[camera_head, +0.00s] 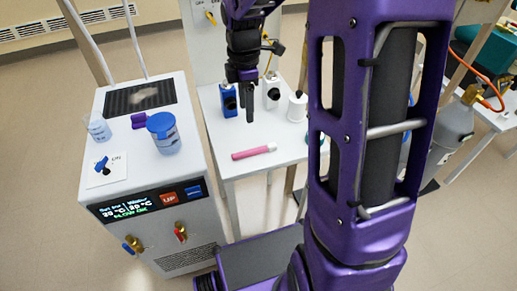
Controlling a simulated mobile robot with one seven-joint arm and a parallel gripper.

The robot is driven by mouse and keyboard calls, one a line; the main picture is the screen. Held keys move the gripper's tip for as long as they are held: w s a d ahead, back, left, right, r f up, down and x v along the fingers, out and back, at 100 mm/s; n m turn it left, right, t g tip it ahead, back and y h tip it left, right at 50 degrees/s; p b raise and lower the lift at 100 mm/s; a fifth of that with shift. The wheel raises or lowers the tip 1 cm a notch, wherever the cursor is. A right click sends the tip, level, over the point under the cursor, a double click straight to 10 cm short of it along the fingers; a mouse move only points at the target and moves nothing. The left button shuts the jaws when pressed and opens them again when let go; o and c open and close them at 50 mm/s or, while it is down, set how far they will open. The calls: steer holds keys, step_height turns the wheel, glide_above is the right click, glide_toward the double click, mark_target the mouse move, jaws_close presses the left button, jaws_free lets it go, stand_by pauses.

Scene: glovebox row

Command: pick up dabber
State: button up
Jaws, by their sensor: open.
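A pink stick with a paler end (254,152) lies flat on the white table (238,168), near its front edge; it may be the dabber, but I cannot be sure. My gripper (246,105) points down over the back of the table, behind the pink stick and apart from it. It is open, with its dark fingers seen nearly edge-on and nothing visible between them. A blue bottle (228,100) with a black front part stands just left of the fingers. A white block with a dark round part (271,94) stands just right of them.
A white bottle with a dark top (297,107) stands right of the gripper. My purple arm hides the table's right side. Bare table surrounds the pink stick.

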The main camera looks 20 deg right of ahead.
steer(key=b, duration=0.1)
glide_above(246, 152)
steer(key=f, duration=1)
steer(key=shift+w+d+f, duration=0.15)
steer(key=shift+d, duration=0.15)
steer(key=shift+a+f+b, duration=0.15)
steer(key=shift+f+b, duration=0.1)
steer(key=shift+f, duration=1.1)
steer(key=shift+a+f+b, duration=0.15)
steer(key=shift+f+b, duration=0.1)
steer(key=shift+f, duration=1.05)
jaws_close()
